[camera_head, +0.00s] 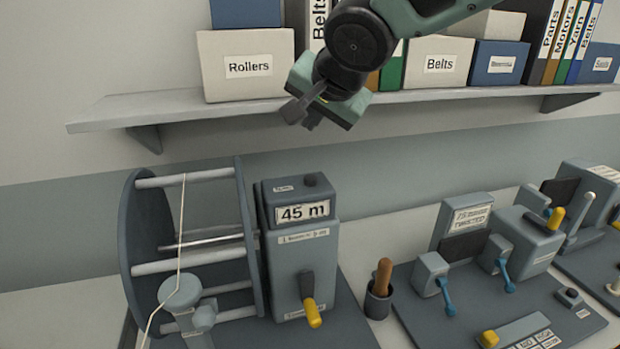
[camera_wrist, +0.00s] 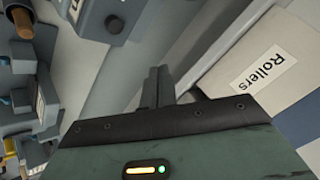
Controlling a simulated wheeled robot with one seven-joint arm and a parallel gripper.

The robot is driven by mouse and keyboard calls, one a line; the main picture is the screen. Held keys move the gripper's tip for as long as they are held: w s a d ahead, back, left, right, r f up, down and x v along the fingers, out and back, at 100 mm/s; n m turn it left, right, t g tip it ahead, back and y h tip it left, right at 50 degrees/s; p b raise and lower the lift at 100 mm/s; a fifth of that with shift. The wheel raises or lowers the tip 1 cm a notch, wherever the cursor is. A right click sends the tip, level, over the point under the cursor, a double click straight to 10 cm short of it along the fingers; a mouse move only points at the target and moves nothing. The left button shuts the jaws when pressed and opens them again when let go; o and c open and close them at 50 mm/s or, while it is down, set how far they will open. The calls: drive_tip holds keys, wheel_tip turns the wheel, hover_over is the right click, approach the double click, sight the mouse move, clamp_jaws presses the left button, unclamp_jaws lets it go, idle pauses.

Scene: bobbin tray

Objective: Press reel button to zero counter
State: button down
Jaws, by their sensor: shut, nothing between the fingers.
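The reel counter box (camera_head: 303,255) stands on the bench and its display (camera_head: 302,212) reads 45 m. A small dark round button (camera_head: 310,180) sits on top of the box, beside a small label. A yellow-handled crank (camera_head: 313,312) is on its front. The reel (camera_head: 248,235) with a pale thread stands to its left. My gripper (camera_head: 300,118) is shut and empty, above the counter box and in front of the shelf, well apart from the button.
The shelf (camera_head: 180,110) with a Rollers box (camera_head: 247,65), a Belts box (camera_head: 440,64) and binders is close behind my gripper. A dark cup (camera_head: 378,302) with a wooden handle and a lever device (camera_head: 525,240) stand to the right. The air between gripper and counter is clear.

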drive_tip(key=b, duration=0.4)
hover_over(312, 180)
wheel_tip(312, 180, down, 6)
drive_tip(key=shift+f, duration=0.15)
drive_tip(key=shift+f+b, duration=0.6)
drive_tip(key=shift+b, duration=0.1)
drive_tip(key=shift+f+b, duration=0.15)
drive_tip(key=shift+b, duration=0.15)
idle(1.0)
drive_tip(key=shift+f+b, duration=0.3)
drive_tip(key=shift+b, duration=0.2)
drive_tip(key=shift+f+b, duration=0.45)
drive_tip(key=shift+b, duration=0.3)
idle(0.8)
drive_tip(key=shift+r, duration=0.1)
drive_tip(key=shift+r+p, duration=0.45)
drive_tip(key=shift+r, duration=0.35)
